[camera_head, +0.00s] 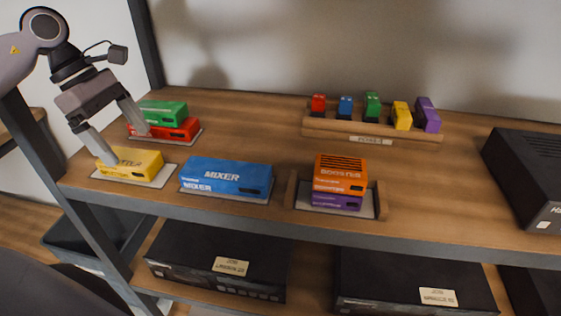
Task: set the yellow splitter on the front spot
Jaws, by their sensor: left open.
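The yellow splitter (132,163), a flat box, lies on a pale mat (165,178) at the front left of the wooden shelf, likely the front spot. My left gripper (124,144) is above it, open, with its jaws wide apart. One finger comes down at the yellow box's top left. The other finger reaches toward the stacked boxes behind; whether either finger touches a box is unclear. Nothing shows held between the jaws. My right gripper is not in view.
Behind the splitter, a green box (163,112) sits on a red box (178,129) on another mat. A blue mixer box (226,178) is close at right. An orange box (340,173) sits on a purple one (336,201) in a wooden-sided holder. The shelf's middle is clear.

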